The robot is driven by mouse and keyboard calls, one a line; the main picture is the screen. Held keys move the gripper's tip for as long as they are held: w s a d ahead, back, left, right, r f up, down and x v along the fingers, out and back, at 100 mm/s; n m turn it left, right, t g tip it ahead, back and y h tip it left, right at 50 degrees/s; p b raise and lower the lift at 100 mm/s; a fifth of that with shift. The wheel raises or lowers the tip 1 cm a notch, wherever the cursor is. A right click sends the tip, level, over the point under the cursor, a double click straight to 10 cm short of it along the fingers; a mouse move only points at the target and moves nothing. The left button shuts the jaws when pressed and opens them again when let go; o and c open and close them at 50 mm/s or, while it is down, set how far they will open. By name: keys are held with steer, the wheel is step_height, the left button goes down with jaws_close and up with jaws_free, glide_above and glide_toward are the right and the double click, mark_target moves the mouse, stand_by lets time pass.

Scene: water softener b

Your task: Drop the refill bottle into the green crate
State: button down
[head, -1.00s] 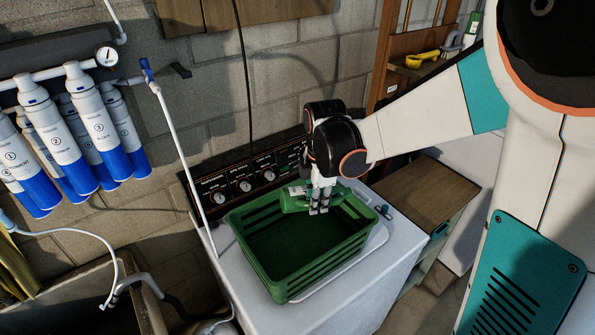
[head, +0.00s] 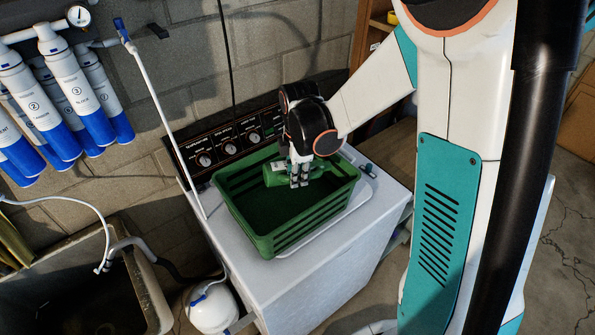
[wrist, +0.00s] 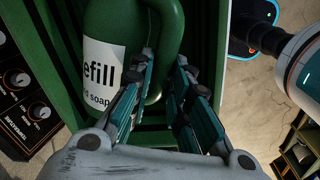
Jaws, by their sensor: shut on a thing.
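The green refill bottle (head: 275,176) lies on its side near the back of the green crate (head: 300,235), about level with the rim or just below it. My gripper (head: 299,183) points down over the crate and is shut on the bottle. In the wrist view, the bottle's white "refill" label (wrist: 102,75) faces the camera. The bottle's handle (wrist: 172,40) runs between the two teal fingers of my gripper (wrist: 167,65). Crate walls (wrist: 35,25) show around the bottle. Whether the bottle touches the crate floor cannot be told.
The crate stands on a white tray on a white washing machine (head: 330,270), with a dark control panel (head: 225,145) behind it. A white pipe (head: 165,110) rises by the crate's left side. A sink (head: 110,290) stands at the left; filter cylinders (head: 75,95) hang on the wall.

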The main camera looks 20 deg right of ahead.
steer(key=shift+f, duration=0.3)
steer(key=c, duration=1.4)
jaws_free()
steer(key=shift+c, duration=0.2)
steer(key=shift+r, duration=0.1)
step_height(320, 180, up, 12)
steer(key=shift+s, duration=0.35)
steer(key=s+f+m+t+b, duration=0.6)
steer(key=s+f+m+b, duration=0.9)
steer(key=b, duration=0.5)
steer(key=shift+s+d+m+t, duration=0.15)
steer(key=shift+s+m+t, duration=0.15)
steer(key=shift+s+m, duration=0.75)
